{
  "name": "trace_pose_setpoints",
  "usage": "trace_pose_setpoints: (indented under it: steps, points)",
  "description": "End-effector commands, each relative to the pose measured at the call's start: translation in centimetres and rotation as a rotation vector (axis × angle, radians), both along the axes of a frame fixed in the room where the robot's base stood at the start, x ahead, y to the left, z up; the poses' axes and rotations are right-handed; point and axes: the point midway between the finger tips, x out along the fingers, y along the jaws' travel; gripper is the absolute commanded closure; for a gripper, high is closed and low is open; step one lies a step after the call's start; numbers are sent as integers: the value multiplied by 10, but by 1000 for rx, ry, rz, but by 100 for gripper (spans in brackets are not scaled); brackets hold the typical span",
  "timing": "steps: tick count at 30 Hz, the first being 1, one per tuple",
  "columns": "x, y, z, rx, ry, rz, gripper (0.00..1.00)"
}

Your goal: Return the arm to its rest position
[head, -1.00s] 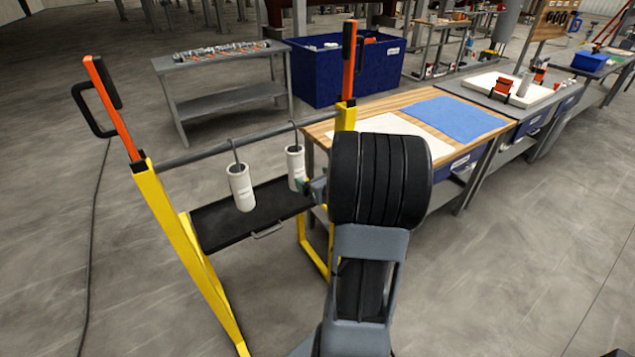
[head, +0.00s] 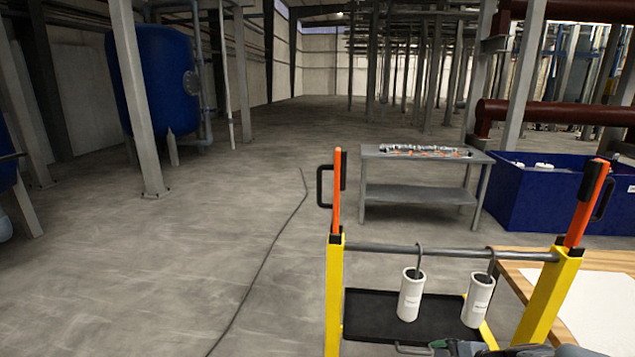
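My gripper (head: 456,348) shows only as a small grey-green piece at the bottom edge, in front of the yellow rack's black tray. Its fingers cannot be made out, so I cannot tell if it is open or shut. A grey part of my arm lies to its right, cut off by the bottom edge. Two white cylinders, the left one (head: 411,296) and the right one (head: 477,301), hang by hooks from the rack's grey bar (head: 450,250). Both hang above and apart from my gripper.
The yellow rack (head: 334,300) has orange handles on its posts and a black tray (head: 373,316) below. Behind stand a grey table (head: 415,194) and a blue bin (head: 550,195). A wooden bench (head: 602,262) is at right. A cable (head: 262,265) crosses open floor at left.

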Motion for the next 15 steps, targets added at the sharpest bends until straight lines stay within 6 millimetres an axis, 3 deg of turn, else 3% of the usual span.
trace_pose_setpoints:
  steps: [3,9,12,15]
  points:
    - [-27,28,10,-281,28,411,11]
    - [-55,45,39,-737,22,987,11]
    - [-58,55,61,-918,-21,1171,11]
    - [-58,72,76,-993,-86,1249,11]
